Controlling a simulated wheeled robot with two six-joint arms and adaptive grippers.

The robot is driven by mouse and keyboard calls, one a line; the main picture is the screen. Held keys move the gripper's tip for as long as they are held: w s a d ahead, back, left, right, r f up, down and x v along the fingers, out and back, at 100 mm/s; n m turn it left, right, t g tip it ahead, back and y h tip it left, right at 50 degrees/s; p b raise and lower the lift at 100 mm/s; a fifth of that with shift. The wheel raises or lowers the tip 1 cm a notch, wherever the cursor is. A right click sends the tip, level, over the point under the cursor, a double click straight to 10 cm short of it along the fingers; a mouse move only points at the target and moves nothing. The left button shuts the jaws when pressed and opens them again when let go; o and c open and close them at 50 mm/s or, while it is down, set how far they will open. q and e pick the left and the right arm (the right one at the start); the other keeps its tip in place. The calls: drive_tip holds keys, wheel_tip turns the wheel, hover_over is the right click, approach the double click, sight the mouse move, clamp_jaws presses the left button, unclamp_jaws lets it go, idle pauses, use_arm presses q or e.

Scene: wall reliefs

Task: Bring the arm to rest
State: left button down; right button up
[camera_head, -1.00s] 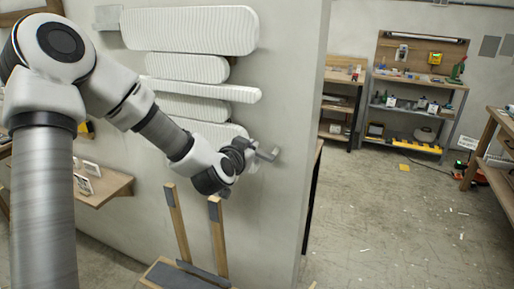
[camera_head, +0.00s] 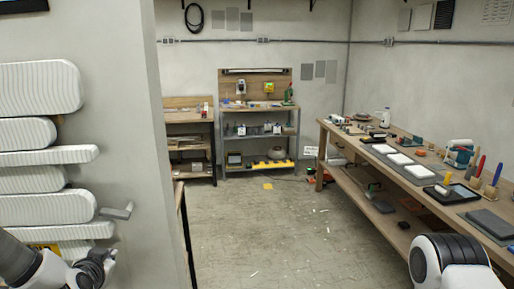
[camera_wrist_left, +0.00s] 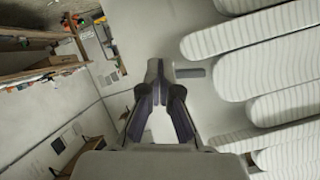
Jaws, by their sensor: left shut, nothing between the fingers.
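My left arm comes in at the lower left of the head view, beside the wall. My right gripper is not seen.
A rounded white and black link of my right arm shows at the lower right. A long wooden workbench (camera_head: 359,140) with tools runs along the right. Shelves (camera_head: 259,138) stand at the back. The concrete floor (camera_head: 270,230) between is mostly open.

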use_arm(q)
drive_tip(key=s+d+f+m+g+h, duration=0.1)
drive_tip(key=s+d+f+g, duration=0.15)
drive_tip(key=f, duration=0.55)
drive_tip(key=s+d+f+m+g, duration=0.1)
drive_tip(key=s+d+f+m, duration=0.15)
drive_tip(key=f, duration=0.55)
drive_tip(key=s+d+f+n+g+h+b, duration=0.1)
drive_tip(key=s+d+f+g, duration=0.3)
drive_tip(key=s+f, duration=0.4)
drive_tip(key=s+d+f+n+g+h, duration=0.2)
drive_tip(key=s+d+f+n+g, duration=0.2)
drive_tip(key=s+f, duration=0.5)
drive_tip(key=s+d, duration=0.1)
drive_tip(key=s, duration=0.7)
drive_tip(key=shift+d+f+g+b, duration=0.25)
drive_tip(key=shift+f+g+b, duration=0.05)
drive_tip(key=shift+g+b, duration=0.1)
drive_tip(key=shift+w, duration=0.1)
